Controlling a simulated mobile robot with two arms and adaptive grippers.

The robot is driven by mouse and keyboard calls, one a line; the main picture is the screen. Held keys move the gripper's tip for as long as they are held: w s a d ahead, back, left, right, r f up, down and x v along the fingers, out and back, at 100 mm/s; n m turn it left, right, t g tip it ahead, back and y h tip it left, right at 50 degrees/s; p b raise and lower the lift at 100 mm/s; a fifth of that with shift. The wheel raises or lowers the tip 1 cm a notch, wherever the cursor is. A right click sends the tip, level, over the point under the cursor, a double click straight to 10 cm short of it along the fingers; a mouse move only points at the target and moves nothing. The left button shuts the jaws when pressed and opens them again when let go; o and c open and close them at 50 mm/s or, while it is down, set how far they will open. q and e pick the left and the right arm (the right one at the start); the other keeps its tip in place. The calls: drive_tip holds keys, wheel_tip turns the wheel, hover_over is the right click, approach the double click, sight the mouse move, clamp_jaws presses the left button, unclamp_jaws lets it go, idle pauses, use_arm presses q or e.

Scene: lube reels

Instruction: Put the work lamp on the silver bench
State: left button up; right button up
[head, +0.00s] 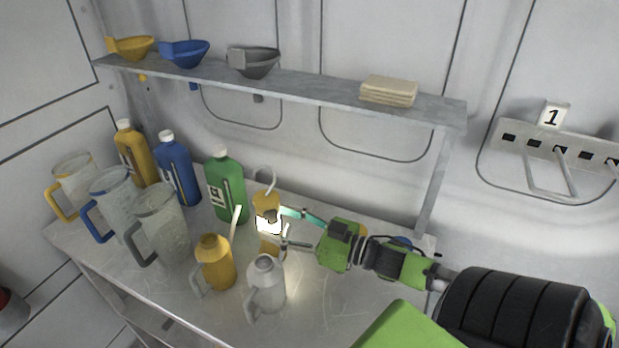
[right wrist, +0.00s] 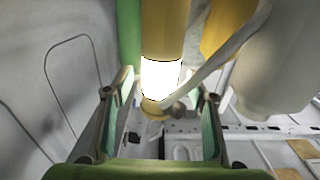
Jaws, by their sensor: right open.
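The work lamp (head: 267,200) is yellow with a pale hook on top and a glowing white band. It stands upright on the silver bench (head: 330,310), in front of the green bottle. My right gripper (head: 284,228) reaches in from the right, open, its fingertips close to the lamp and partly beside it. In the right wrist view the lamp (right wrist: 162,72) shows between and beyond the two open fingers (right wrist: 167,100). I cannot tell whether either finger touches it. My left gripper is not in view.
A yellow oil can (head: 214,264) and a grey one (head: 266,284) stand just in front of the lamp. Yellow, blue and green (head: 226,188) bottles and clear jugs (head: 158,225) crowd the left. A shelf (head: 320,92) with funnels and folded cloths (head: 389,91) hangs above.

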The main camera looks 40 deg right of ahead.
drive_tip(key=b+v, duration=0.1)
drive_tip(key=v, duration=0.7)
drive_tip(key=shift+s, duration=0.35)
drive_tip(key=shift+d, duration=0.15)
